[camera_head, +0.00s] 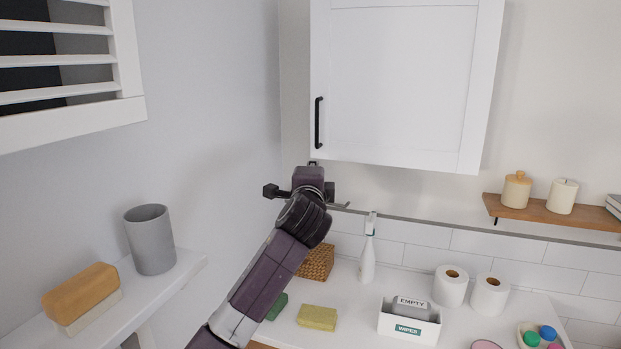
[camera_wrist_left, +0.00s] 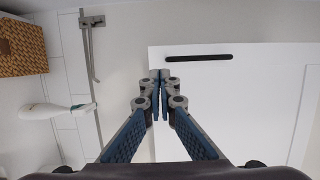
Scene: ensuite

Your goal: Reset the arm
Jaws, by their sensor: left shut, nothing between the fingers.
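My left arm comes in from the bottom of the head view and reaches up toward the wall cabinet (camera_head: 400,80). My left gripper (camera_wrist_left: 160,76) is shut and empty in the left wrist view, its fingertips together in front of the white cabinet door (camera_wrist_left: 235,110). The black door handle (camera_head: 319,122) is on the left side of the door and also shows in the wrist view (camera_wrist_left: 198,57), apart from the fingertips. The cabinet looks closed. In the head view the fingers are mostly hidden behind my wrist. My right gripper is not in view.
A grey cup (camera_head: 150,240) stands on the left shelf (camera_head: 185,275). A wooden shelf (camera_head: 540,212) is at right.

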